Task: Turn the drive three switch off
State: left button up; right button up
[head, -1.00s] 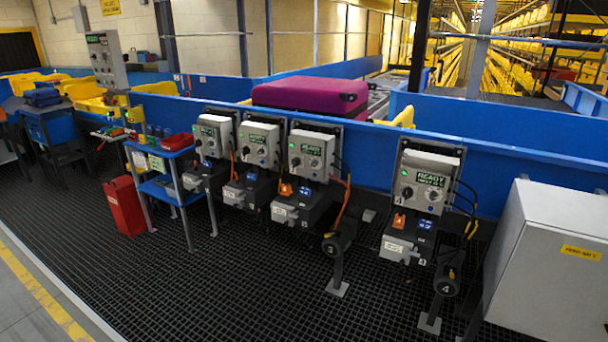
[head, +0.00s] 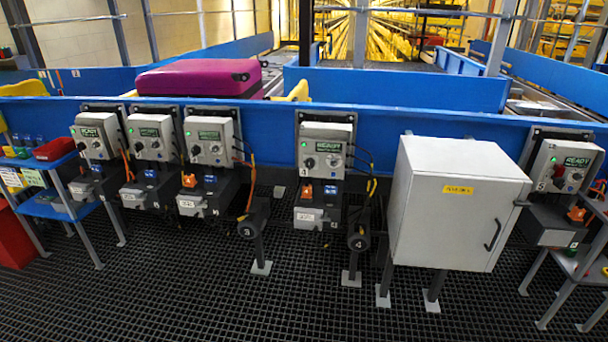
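Several grey drive boxes with green READY displays and black knobs are mounted along the blue conveyor wall. The third drive box from the left (head: 210,136) has a lit green lamp and a dark round knob. Below it are an orange switch (head: 188,181) and a grey lower unit (head: 196,203). A black motor marked 3 (head: 252,225) stands to its lower right. The fourth drive box (head: 325,147) is further right, with a motor marked 4 (head: 359,236) beside it. Switch positions are too small to tell. Neither of my grippers is in view.
A grey cabinet (head: 455,215) stands on legs right of the fourth box. Another drive box (head: 566,165) is at far right. A blue shelf stand (head: 48,205) and red bin (head: 14,235) are at left. The dark grating floor (head: 200,290) in front is clear.

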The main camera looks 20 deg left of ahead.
aim_at(195, 150)
jog(key=u, duration=1.6)
jog(key=i, duration=1.75)
jog(key=z, duration=0.4)
